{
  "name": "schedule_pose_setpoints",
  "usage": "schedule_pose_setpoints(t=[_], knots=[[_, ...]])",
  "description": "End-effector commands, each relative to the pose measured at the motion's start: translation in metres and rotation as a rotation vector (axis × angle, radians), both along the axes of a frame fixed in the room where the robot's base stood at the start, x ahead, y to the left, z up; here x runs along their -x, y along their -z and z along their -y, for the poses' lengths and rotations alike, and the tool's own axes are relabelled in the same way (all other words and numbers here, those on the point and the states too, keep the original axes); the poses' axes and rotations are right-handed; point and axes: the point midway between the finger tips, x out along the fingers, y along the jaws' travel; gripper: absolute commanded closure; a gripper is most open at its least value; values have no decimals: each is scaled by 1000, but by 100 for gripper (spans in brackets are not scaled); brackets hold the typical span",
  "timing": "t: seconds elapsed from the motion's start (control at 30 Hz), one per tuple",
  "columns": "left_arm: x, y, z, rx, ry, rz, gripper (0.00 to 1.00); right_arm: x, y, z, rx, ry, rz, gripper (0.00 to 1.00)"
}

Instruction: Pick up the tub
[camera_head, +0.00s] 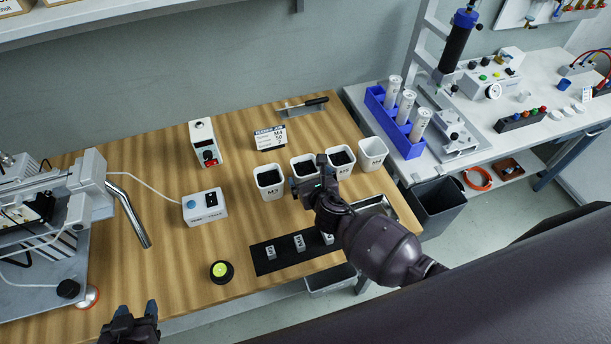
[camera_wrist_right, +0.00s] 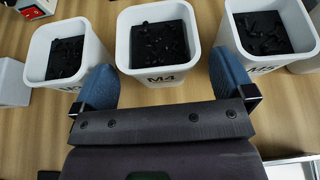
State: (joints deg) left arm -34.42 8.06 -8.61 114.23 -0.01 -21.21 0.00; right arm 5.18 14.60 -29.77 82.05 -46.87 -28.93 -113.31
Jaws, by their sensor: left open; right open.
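White square tubs stand in a row on the wooden table. The M3 tub (camera_head: 269,190) is leftmost, then the M4 tub (camera_head: 303,162), the M5 tub (camera_head: 340,158) and an end tub (camera_head: 373,150). The first three hold dark screws; the end one looks empty. My right gripper (camera_head: 308,184) is open in front of the M4 tub and partly hides it. In the right wrist view, the M4 tub (camera_wrist_right: 158,77) lies just ahead, between the lines of the two blue fingertips. My left gripper (camera_head: 136,310) is open and empty at the bottom left.
A black mat (camera_head: 265,260) with small grey blocks lies at the table's front edge. A yellow-green button (camera_head: 221,271), a control box (camera_head: 204,207) and a small label stand (camera_head: 269,138) are nearby. A blue rack (camera_head: 395,125) stands on the right bench.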

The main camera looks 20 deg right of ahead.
Motion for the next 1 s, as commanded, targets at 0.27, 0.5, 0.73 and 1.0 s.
schedule_pose_setpoints(t=[0.27,0.5,0.73,1.0], knots=[[1,9,0,0,0,-3,49,-25,12,0,0,0,0,0],[1,10,0,0,0,-5,49,-26,12,0,0,0,0,0],[1,10,-1,-1,0,-5,49,-26,12,0,0,0,0,32],[1,10,-1,-2,1,-5,49,-27,10,-1,0,-1,3,55]])
